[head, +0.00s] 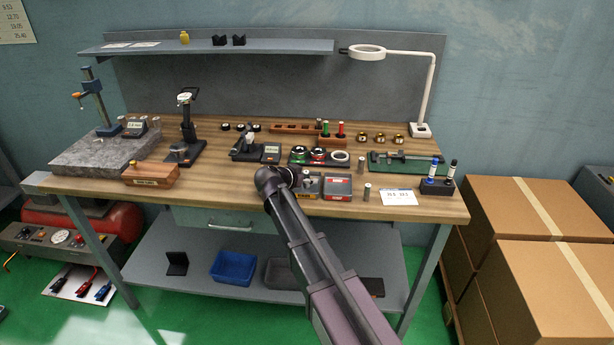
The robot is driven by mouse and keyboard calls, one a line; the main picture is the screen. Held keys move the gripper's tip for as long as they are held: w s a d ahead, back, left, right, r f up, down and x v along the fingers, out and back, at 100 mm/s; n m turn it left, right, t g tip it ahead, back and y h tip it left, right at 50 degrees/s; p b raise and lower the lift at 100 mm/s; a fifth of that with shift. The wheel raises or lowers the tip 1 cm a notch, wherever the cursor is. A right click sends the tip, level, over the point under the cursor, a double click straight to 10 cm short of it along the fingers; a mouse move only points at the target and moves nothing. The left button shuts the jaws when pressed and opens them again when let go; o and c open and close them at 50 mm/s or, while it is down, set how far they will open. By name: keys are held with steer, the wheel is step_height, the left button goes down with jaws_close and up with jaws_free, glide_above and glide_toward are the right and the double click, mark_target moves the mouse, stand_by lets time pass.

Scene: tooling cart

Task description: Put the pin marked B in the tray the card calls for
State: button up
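Two small metal cylinders, which look like pins, stand on the bench: one near the front (367,191) and one behind it (361,164). No letter can be read on either. A white card (398,197) lies at the front right; its print is too small to read. A grey tray with a red label (338,185) sits left of the pins. A second tray with a yellow label (309,186) is beside it, partly behind my arm. My arm reaches over the front edge. My gripper (293,177) is left of these trays, mostly hidden by my wrist; its fingers cannot be made out.
A block with blue and black handled gauges (437,186) stands right of the card. A green case with a caliper (405,162) lies behind it. Ring gauges (318,154) sit behind the trays. A lamp (424,110), a granite plate (100,155) and a wooden box (150,174) are farther out.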

steer(key=shift+f, duration=0.15)
steer(key=shift+w+a+r+p, duration=0.15)
steer(key=shift+w+r+p, duration=0.2)
steer(key=shift+p, duration=0.35)
steer(key=shift+s+a+r+p, duration=0.2)
steer(key=shift+s+r+p, duration=0.1)
steer(key=shift+p, duration=0.1)
steer(key=p+v, duration=0.5)
steer(key=v, duration=0.6)
